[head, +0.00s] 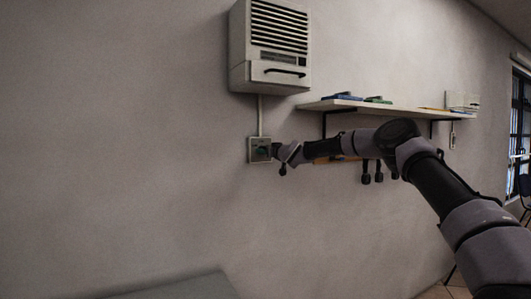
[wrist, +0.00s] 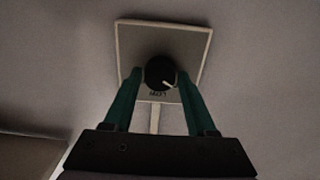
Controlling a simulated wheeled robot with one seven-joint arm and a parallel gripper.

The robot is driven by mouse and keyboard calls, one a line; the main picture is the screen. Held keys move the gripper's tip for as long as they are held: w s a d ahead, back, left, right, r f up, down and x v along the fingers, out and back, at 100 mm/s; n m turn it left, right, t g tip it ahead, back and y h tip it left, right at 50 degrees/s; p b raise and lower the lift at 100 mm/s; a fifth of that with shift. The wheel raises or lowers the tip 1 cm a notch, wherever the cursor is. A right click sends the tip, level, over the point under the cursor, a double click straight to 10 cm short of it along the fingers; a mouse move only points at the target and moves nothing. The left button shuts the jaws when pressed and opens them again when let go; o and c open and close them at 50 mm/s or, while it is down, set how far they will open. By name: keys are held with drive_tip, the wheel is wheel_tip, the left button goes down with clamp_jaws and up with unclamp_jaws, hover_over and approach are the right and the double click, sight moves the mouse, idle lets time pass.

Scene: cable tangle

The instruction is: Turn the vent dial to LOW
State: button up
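The vent dial (wrist: 160,72) is a round black knob with a white pointer line. In the wrist view the pointer aims toward the lower right. It sits on a light-framed square wall plate (wrist: 190,42), and the lettering beside the knob is too small to read surely. The plate also shows in the head view (head: 251,150), below the vent unit. My gripper (wrist: 160,76) has its green fingers on either side of the knob, apart, with a narrow gap seeming to show. Contact cannot be told. In the head view my gripper (head: 274,152) is at the plate and partly covers it.
A white vent unit (head: 270,48) hangs above the plate, joined by a thin conduit (head: 260,115). A shelf (head: 340,104) with small items is to the right, with dark hanging things (head: 366,172) below it. The wall left of the plate is clear.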

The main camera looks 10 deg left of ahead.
clamp_jaws()
drive_tip(key=shift+m, duration=0.3)
drive_tip(key=m, duration=1.1)
idle(0.4)
drive_tip(key=o, duration=0.6)
unclamp_jaws()
drive_tip(key=shift+c, duration=0.2)
